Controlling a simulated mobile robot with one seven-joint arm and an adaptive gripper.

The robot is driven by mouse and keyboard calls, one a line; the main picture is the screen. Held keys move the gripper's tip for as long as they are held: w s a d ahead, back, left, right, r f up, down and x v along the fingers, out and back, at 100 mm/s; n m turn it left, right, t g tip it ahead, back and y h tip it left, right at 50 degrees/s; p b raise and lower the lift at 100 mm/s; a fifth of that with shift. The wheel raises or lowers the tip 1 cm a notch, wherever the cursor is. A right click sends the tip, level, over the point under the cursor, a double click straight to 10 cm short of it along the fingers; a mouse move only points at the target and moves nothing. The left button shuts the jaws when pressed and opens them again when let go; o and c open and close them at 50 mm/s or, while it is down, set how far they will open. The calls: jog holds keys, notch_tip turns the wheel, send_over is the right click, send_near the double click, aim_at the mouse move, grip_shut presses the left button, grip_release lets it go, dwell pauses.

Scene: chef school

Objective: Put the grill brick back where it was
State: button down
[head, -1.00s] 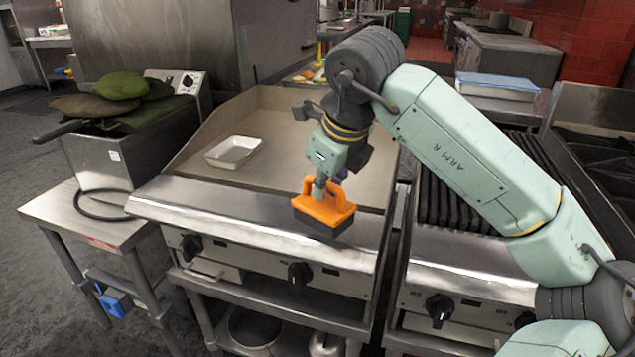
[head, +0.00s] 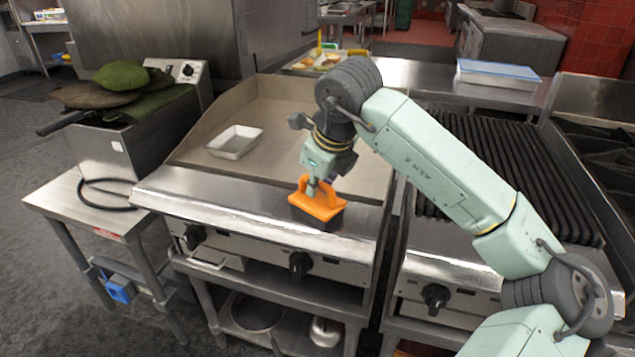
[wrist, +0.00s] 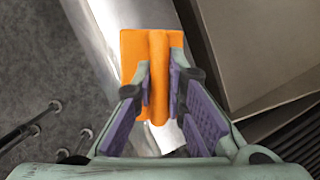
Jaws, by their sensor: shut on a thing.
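The grill brick (head: 318,207) has an orange handle on a dark block. In the head view it is at the front steel ledge of the griddle, near the ledge's right part. My gripper (head: 319,188) is shut on the orange handle from above. In the wrist view the brick (wrist: 152,55) shows orange between the purple-padded fingers of my gripper (wrist: 159,92), over the shiny ledge. I cannot tell whether the block touches the ledge or hangs just above it.
A small white tray (head: 234,142) sits on the griddle plate (head: 285,125); the plate around it is clear. A ribbed grill (head: 520,165) is at the right. A fryer (head: 125,150) with green and brown things on top stands on the left table (head: 75,205). Knobs line the griddle's front.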

jog(key=c, duration=1.6)
grip_release()
jog(key=shift+c, duration=0.2)
jog(key=shift+r+p, duration=0.25)
jog(key=shift+p, duration=0.15)
jog(key=b+v, duration=0.2)
jog(key=v, duration=0.9)
jog(key=shift+s+r, duration=0.15)
jog(key=shift+r, duration=0.15)
